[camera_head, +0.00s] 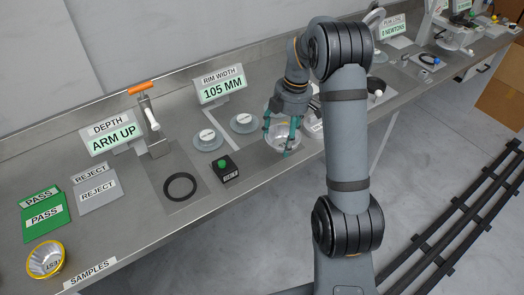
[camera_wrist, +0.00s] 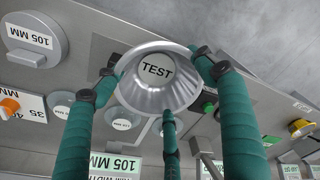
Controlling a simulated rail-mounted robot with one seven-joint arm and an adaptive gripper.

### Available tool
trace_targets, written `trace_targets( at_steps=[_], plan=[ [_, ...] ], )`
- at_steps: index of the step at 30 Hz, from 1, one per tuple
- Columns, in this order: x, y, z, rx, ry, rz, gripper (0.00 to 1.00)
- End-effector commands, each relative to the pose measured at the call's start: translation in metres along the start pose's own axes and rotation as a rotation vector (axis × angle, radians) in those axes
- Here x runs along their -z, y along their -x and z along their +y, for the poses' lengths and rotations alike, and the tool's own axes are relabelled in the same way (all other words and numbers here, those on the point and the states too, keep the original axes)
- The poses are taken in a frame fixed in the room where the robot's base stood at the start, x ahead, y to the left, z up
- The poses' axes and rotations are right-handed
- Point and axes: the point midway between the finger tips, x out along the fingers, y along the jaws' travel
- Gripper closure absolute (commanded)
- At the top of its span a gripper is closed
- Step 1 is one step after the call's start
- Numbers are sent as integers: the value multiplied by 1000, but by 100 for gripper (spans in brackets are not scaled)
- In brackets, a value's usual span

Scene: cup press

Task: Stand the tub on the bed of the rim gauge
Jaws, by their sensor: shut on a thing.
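My gripper (camera_head: 282,134) has teal fingers shut around the tub (camera_head: 281,143), a clear or silvery flared cup. In the wrist view the tub (camera_wrist: 160,90) shows a round TEST label, with the fingers (camera_wrist: 158,85) around its rim and side. It is near the bench's front edge, right of the rim gauge; its height above the bench is hard to tell. The rim gauge has a RIM WIDTH display (camera_head: 222,88) reading 105 MM. Two round grey pieces with white labels (camera_head: 208,139) (camera_head: 243,123) stand in front of it. My gripper hides what lies behind the tub.
A black box with a green button (camera_head: 225,169) stands left of my gripper. Further left are the depth gauge (camera_head: 151,130) with a black ring (camera_head: 180,187), green PASS and grey REJECT mats (camera_head: 99,195), and a yellow-rimmed cup (camera_head: 46,259). More devices stand along the bench at right.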

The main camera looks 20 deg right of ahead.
Motion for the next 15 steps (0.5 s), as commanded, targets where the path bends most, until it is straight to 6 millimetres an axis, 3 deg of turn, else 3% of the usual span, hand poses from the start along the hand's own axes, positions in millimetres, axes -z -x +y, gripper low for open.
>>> trace_targets(
  at_steps=[6, 15],
  plan=[
    [43, -35, 27, 4, 4, -1, 37],
    [70, -62, 46, -1, -1, -1, 37]
  ],
)
